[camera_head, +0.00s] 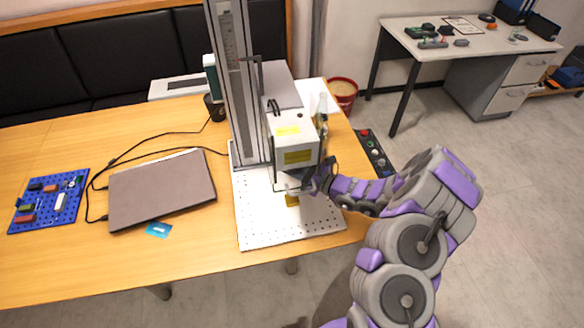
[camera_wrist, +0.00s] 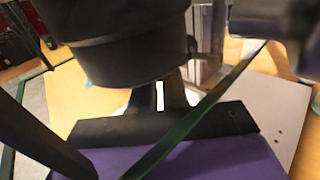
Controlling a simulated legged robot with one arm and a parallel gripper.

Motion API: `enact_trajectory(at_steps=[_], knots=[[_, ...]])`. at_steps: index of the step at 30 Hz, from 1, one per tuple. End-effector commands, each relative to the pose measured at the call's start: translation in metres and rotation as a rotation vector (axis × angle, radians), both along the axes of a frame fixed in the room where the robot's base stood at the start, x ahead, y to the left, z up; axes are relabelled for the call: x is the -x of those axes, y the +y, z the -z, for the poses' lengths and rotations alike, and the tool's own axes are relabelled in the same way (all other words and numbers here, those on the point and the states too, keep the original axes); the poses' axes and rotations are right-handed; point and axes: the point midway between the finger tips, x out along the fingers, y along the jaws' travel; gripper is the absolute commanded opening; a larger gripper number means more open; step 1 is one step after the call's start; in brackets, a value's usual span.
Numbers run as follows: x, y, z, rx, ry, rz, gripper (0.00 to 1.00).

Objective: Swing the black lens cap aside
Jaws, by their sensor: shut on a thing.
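The laser marker's white head (camera_head: 296,142) hangs from a tall column above a perforated white base plate (camera_head: 290,228). In the head view, my gripper (camera_head: 314,184) is at the lower right of the head, and its fingertips are hard to make out. In the wrist view, the black lens cap (camera_wrist: 130,55) appears as a dark round body filling the upper middle. My gripper (camera_wrist: 160,88) reaches up to its underside there and is shut on it. The exact contact is partly hidden. The cap is not clear in the head view.
Thin green-edged guard panels (camera_wrist: 205,105) cross close to my gripper. A yellow piece (camera_head: 292,200) lies on the base plate. A black control box (camera_head: 374,152) is behind my arm. A laptop (camera_head: 162,188) and a blue pegboard (camera_head: 49,202) lie to the left.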

Motion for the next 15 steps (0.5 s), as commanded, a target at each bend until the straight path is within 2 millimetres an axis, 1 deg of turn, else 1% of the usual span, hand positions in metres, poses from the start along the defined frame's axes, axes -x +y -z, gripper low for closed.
enact_trajectory(at_steps=[1,8,9,15], knots=[[-0.0004,-0.0005,0.0003,0.001,0.0,0.001,0.17],[0.0,-0.0003,0.0001,0.001,0.0,0.001,0.39],[0.0,-0.0003,0.0,0.0,0.0,0.001,0.4],[0.0001,-0.0005,0.0,0.0,0.0,0.0,0.4]])
